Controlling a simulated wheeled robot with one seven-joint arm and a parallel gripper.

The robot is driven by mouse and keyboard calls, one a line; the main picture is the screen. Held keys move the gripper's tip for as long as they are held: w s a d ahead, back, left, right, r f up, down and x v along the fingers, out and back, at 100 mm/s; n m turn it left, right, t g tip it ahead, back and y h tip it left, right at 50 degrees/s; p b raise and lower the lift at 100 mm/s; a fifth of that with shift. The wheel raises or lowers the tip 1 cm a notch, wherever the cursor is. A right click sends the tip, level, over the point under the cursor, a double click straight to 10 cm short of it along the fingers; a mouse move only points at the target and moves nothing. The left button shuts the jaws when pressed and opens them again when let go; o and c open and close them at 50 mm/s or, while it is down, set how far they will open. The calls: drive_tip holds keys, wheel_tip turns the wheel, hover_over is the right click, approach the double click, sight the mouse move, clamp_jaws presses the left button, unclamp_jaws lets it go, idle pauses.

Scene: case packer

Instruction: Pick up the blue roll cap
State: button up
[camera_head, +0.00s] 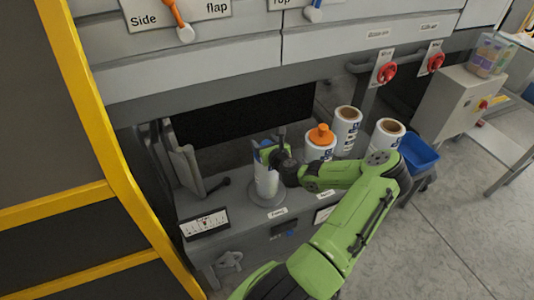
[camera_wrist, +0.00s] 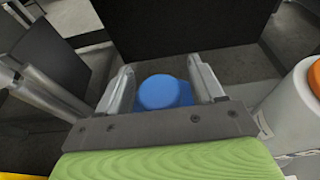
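The blue roll cap (camera_wrist: 158,92) shows in the wrist view between the two fingers of my gripper (camera_wrist: 160,84). The fingers stand on its left and right, with a narrow gap visible on each side, so my gripper looks open around it. In the head view, my gripper (camera_head: 272,152) is over the top of a white roll (camera_head: 265,182) on the machine's ledge. A little blue shows there, but my gripper mostly hides the cap. The roll below is hidden in the wrist view.
A roll with an orange cap (camera_head: 321,134) stands right of my gripper; it also shows in the wrist view (camera_wrist: 314,76). Two uncapped white rolls (camera_head: 346,130) stand further right, near a blue bin (camera_head: 418,154). A dark panel (camera_head: 245,118) rises behind. A grey lever (camera_head: 190,170) stands left.

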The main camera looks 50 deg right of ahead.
drive_tip(key=c, duration=1)
